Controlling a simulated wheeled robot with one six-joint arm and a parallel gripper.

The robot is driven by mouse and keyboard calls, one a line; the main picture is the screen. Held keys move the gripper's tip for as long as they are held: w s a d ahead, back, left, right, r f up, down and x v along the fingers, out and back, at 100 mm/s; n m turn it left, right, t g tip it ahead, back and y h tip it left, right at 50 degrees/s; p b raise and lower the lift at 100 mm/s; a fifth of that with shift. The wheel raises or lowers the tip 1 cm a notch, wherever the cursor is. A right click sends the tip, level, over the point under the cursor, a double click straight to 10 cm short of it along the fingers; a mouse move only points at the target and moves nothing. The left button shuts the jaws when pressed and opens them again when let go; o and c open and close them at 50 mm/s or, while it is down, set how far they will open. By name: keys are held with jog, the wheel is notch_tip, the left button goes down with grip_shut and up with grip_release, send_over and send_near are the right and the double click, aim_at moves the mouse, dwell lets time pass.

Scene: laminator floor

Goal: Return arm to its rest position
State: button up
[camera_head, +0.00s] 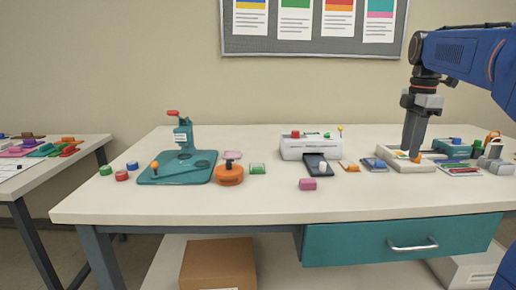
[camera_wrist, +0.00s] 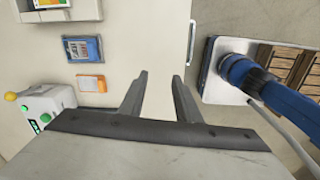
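My gripper (camera_head: 412,150) is at the right in the head view, pointing down, on the end of my blue arm. It overlaps a white flat device (camera_head: 397,166) there, and its height above the table is hard to judge. In the wrist view my gripper (camera_wrist: 159,75) has its two dark fingers apart. Only pale surface shows between them, and nothing is held. The white table (camera_head: 255,204) lies below.
A blue card holder (camera_wrist: 83,49) and an orange one (camera_wrist: 92,84) lie left of the fingers. The white laminator (camera_head: 297,149) stands behind a black tray (camera_head: 316,159).

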jog(key=s+a+f+m+t, duration=0.1)
jog(key=s+a+f+m, duration=0.3)
jog(key=s+f, duration=0.4)
jog(key=s+a+f+m+t, duration=0.2)
jog(key=s+a+f+m, duration=0.3)
jog(key=s, duration=0.5)
jog(key=s+a+f+m+t, duration=0.1)
jog(key=s+a+f+m, duration=0.4)
jog(key=s+f+m, duration=0.3)
notch_tip(320, 180, down, 4)
jog(key=shift+s+r, duration=0.1)
jog(key=shift+s, duration=0.95)
jog(key=shift+o, duration=0.4)
